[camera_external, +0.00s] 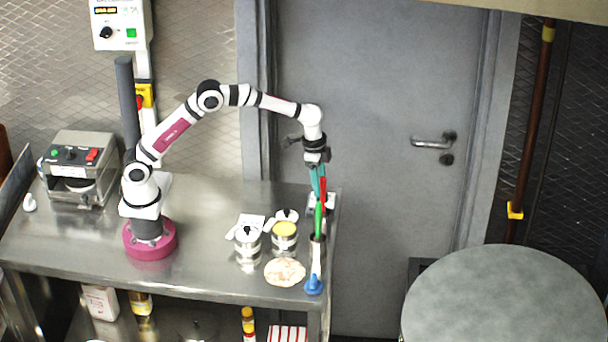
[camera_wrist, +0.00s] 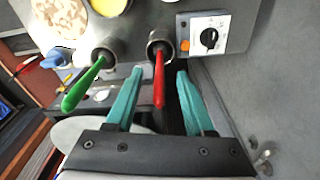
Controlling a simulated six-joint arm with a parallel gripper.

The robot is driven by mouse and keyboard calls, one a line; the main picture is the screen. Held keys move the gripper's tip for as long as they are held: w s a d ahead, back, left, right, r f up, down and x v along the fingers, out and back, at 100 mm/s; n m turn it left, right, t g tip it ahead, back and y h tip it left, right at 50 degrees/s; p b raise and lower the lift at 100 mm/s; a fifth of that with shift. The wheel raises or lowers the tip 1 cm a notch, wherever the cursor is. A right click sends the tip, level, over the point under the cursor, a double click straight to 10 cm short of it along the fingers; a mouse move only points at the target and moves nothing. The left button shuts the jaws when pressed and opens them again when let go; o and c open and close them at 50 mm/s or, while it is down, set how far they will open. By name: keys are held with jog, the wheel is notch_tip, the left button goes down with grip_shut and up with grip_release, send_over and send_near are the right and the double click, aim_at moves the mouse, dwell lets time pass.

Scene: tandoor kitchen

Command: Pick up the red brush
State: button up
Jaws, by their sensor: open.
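The red brush (camera_wrist: 159,82) stands handle-up in a round metal holder (camera_wrist: 160,38) at the right end of the steel table. Its handle lies between the two teal fingers of my gripper (camera_wrist: 160,72) in the wrist view, with gaps on both sides. My gripper is open. In the external view, my gripper (camera_external: 318,180) points down at the table's right edge, and the red brush (camera_external: 324,188) shows beside its fingers. The brush's lower end is hidden in the holder.
A green brush (camera_wrist: 83,88) stands in another holder on the left. A blue-ended brush (camera_wrist: 53,62) is farther left. A control box with a knob (camera_wrist: 208,36) is close on the right. Tins (camera_external: 284,236) and a flatbread (camera_external: 285,271) occupy the table nearby.

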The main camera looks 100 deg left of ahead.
aim_at(324, 212)
jog(key=f, duration=0.2)
jog(key=w+f, duration=0.1)
jog(key=f, duration=0.2)
jog(key=shift+w+d+f, duration=0.15)
jog(key=shift+w+f, duration=0.05)
jog(key=shift+f, duration=0.1)
grip_shut()
